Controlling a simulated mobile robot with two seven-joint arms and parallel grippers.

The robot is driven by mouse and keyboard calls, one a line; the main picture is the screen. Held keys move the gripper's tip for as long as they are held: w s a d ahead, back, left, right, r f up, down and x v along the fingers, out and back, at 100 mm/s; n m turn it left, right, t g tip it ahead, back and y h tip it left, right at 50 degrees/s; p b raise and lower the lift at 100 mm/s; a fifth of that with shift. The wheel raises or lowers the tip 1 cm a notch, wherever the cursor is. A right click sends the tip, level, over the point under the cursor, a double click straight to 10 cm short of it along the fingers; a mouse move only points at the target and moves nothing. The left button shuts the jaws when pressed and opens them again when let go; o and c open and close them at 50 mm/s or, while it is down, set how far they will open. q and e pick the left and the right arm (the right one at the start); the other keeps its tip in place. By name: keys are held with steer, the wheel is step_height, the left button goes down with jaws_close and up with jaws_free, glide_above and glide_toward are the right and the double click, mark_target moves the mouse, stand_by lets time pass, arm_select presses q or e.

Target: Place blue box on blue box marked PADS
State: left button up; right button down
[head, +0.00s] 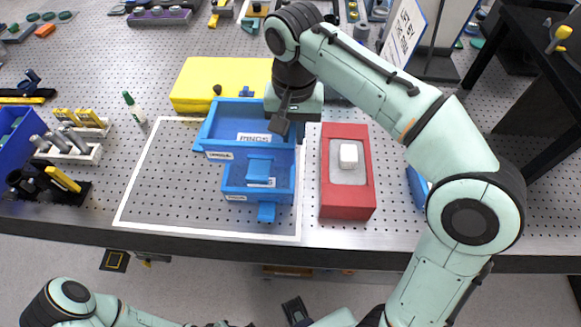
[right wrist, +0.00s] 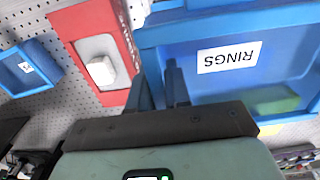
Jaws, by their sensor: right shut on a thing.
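Whether the two boxes touch, I cannot tell. No PADS label is legible. My left arm crosses the bottom; its gripper is not clearly visible.
A red block with a grey inset and white cube (head: 332,200) stands right of the boxes. Another blue box (head: 415,188) is partly hidden behind my right arm. A yellow case (head: 190,85) is behind. The framed area's left part is bare.

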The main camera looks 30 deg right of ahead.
mark_target(293, 172)
step_height(293, 172, down, 11)
steer(key=shift+w+d+r+b, duration=0.1)
steer(key=shift+b, duration=1)
steer(key=shift+f, duration=0.2)
steer(key=c, duration=1.1)
jaws_free()
step_height(293, 172, up, 12)
steer(key=p, duration=0.3)
steer(key=shift+f, duration=0.1)
steer(key=shift+r, duration=0.25)
